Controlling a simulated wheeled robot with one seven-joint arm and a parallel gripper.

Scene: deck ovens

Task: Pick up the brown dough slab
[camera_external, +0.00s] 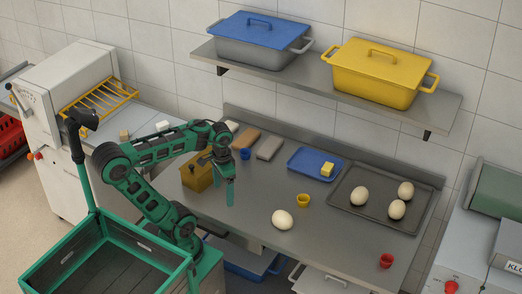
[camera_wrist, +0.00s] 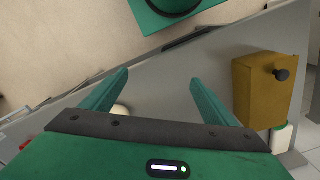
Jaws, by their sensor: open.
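The brown dough slab (camera_external: 245,138) lies flat on the steel worktop (camera_external: 255,205), towards the back wall, beside a greyish slab (camera_external: 269,148). My gripper (camera_external: 229,194) hangs over the worktop, nearer the front than the brown slab and apart from it. In the wrist view my gripper (camera_wrist: 160,72) has its two fingers spread, with nothing held between them. The brown slab cannot be made out in the wrist view.
A mustard box (camera_external: 196,177) stands left of my gripper and also shows in the wrist view (camera_wrist: 262,92). A small blue cup (camera_external: 245,154) is in front of the brown slab. A blue tray (camera_external: 303,168), dark tray (camera_external: 339,200) and dough ball (camera_external: 282,219) lie right. A shelf (camera_external: 318,86) overhangs behind.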

